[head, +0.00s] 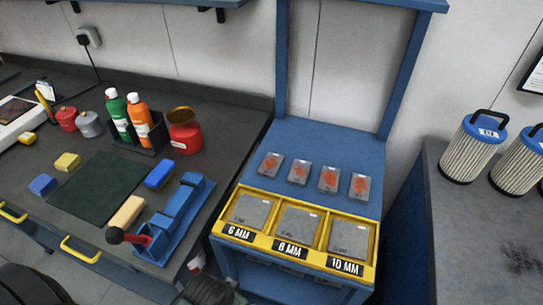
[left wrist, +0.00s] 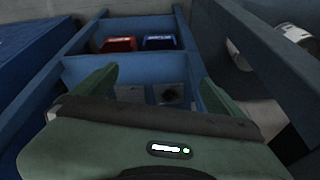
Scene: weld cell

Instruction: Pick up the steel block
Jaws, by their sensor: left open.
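I cannot tell for sure which thing is the steel block. In the head view, several small grey pieces with orange-red marks (head: 299,173) lie in a row on the blue stand. In front of them, flat grey plates (head: 297,226) lie in yellow-framed compartments labelled 6 MM, 8 MM and 10 MM. My left gripper (left wrist: 158,88) shows in the left wrist view, with its two green fingers spread and nothing seen between them. Beyond the fingers are two grey squares (left wrist: 170,94) on a blue structure, partly hidden by the gripper body. My right gripper is in neither view.
A dark bench on the left holds a blue vise (head: 174,219), a tan block (head: 127,212), a blue block (head: 160,174), a bottle caddy (head: 146,141) and a red can (head: 185,137). Blue uprights frame the stand. Filters (head: 473,148) stand on the right bench.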

